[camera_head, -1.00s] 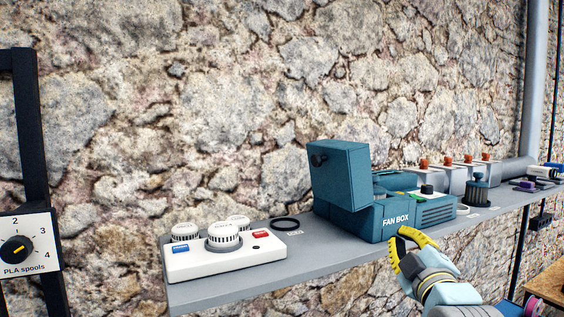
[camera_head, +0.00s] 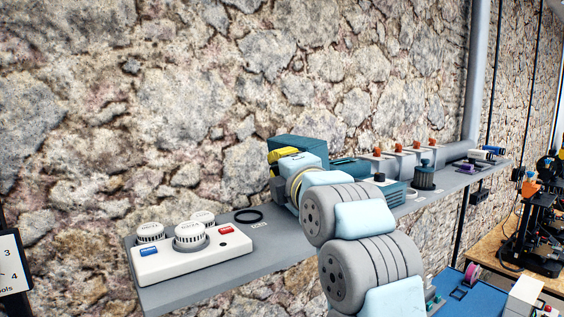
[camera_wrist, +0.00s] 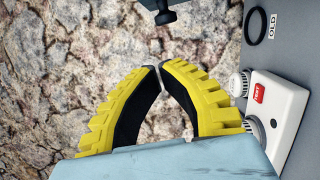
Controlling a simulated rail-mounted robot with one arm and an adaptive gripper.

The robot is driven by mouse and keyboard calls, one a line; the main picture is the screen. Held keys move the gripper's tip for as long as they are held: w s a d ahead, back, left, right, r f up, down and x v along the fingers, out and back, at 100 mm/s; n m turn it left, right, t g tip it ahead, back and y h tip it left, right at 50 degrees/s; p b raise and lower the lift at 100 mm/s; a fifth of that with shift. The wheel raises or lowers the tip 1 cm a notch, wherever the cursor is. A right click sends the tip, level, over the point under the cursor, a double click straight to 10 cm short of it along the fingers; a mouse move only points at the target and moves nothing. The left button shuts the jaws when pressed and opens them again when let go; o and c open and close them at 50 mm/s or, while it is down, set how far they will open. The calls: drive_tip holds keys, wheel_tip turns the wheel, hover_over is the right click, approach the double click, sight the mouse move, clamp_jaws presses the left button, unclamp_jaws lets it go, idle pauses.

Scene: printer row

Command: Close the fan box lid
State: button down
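The teal fan box lid (camera_head: 300,141) still stands raised on the shelf in the head view. My arm hides most of the fan box (camera_head: 350,168) and its front label. My gripper (camera_head: 272,156) is at the lid's left side, in front of it; contact cannot be made out. In the wrist view my gripper's yellow fingers (camera_wrist: 157,68) have their tips together with nothing between them. The lid's black knob (camera_wrist: 164,14) shows just beyond the fingertips, under a strip of the lid at the top edge.
A white tray with ribbed knobs (camera_head: 195,257) and a black ring (camera_head: 248,216) sit on the shelf to the left. Orange-topped holders (camera_head: 400,160) and a dark teal pot (camera_head: 424,178) stand to the right. A stone wall is close behind.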

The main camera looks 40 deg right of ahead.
drive_tip(key=w+d+r+p, duration=0.1)
drive_tip(key=w+d+p, duration=0.2)
drive_tip(key=w+d, duration=0.2)
drive_tip(key=shift+w+d+p, duration=0.15)
drive_tip(key=shift+d+p, duration=0.2)
drive_tip(key=shift+d, duration=0.15)
drive_tip(key=shift+r+b, duration=0.1)
drive_tip(key=shift+b, duration=0.35)
drive_tip(key=shift+d+r+m, duration=0.15)
drive_tip(key=shift+d+m, duration=0.1)
drive_tip(key=shift+m, duration=0.05)
drive_tip(key=shift+d+r+b, duration=0.2)
drive_tip(key=shift+b, duration=0.3)
